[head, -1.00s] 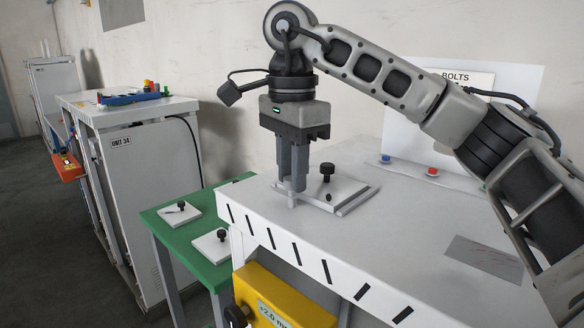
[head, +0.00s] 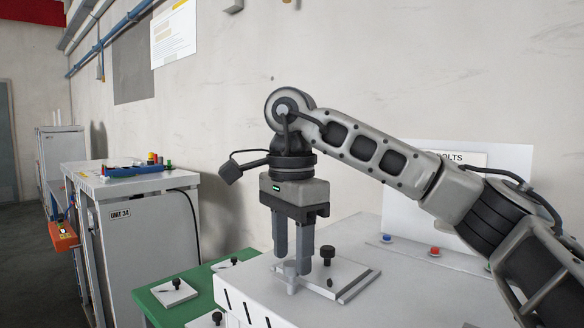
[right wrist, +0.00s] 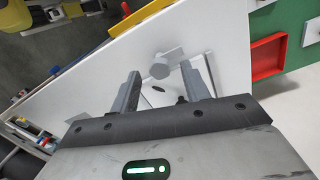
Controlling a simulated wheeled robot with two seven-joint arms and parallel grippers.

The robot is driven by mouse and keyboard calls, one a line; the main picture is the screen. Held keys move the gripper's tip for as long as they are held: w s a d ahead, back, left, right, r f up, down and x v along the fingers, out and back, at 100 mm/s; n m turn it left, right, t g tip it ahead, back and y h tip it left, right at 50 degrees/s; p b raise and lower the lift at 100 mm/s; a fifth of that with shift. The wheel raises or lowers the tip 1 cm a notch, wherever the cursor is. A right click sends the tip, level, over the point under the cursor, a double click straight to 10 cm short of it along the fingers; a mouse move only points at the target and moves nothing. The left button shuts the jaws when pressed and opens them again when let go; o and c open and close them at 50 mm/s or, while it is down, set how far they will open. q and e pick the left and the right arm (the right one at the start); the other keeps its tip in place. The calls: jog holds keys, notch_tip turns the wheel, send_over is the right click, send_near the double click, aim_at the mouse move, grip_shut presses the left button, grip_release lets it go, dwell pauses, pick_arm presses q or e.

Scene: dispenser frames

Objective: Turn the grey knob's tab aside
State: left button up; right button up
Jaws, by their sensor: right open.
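The grey knob (head: 291,280) stands at the left corner of a white plate (head: 345,272) on the white bench. In the right wrist view the knob (right wrist: 160,70) shows as a round grey head with a flat grey tab (right wrist: 174,55) sticking out to one side. My right gripper (head: 292,266) points down over it, fingers apart. In the right wrist view the gripper (right wrist: 160,72) has one fingertip on each side of the knob, and I see gaps there. Whether a finger touches the tab, I cannot tell. My left gripper is not in view.
A black knob (head: 327,256) stands on the plate just right of the fingers. Blue (head: 387,238) and red (head: 435,251) buttons sit behind. A green table (head: 205,275) with white plates and black knobs is at left. A red tray (right wrist: 268,57) shows in the right wrist view.

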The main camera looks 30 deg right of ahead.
aim_at(292, 264)
notch_tip(292, 264, up, 15)
dwell(0.4)
dwell(0.4)
